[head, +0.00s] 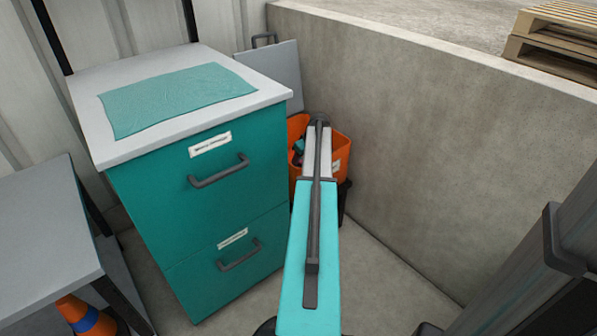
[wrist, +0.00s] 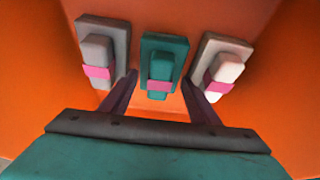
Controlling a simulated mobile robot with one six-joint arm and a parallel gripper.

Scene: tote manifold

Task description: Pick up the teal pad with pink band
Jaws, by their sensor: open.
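The teal pad with pink band (wrist: 163,62) shows in the wrist view, in the middle of an orange tote, with its pink band across its narrower raised part. My gripper (wrist: 163,84) is open, its two dark fingers on either side of the teal pad's near end. I cannot tell whether they touch it. In the head view my arm reaches down to the orange tote (head: 334,147) and hides much of it; the gripper's fingers are hidden there.
A teal drawer cabinet (head: 215,215) stands left of the tote, a concrete wall (head: 430,130) right.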

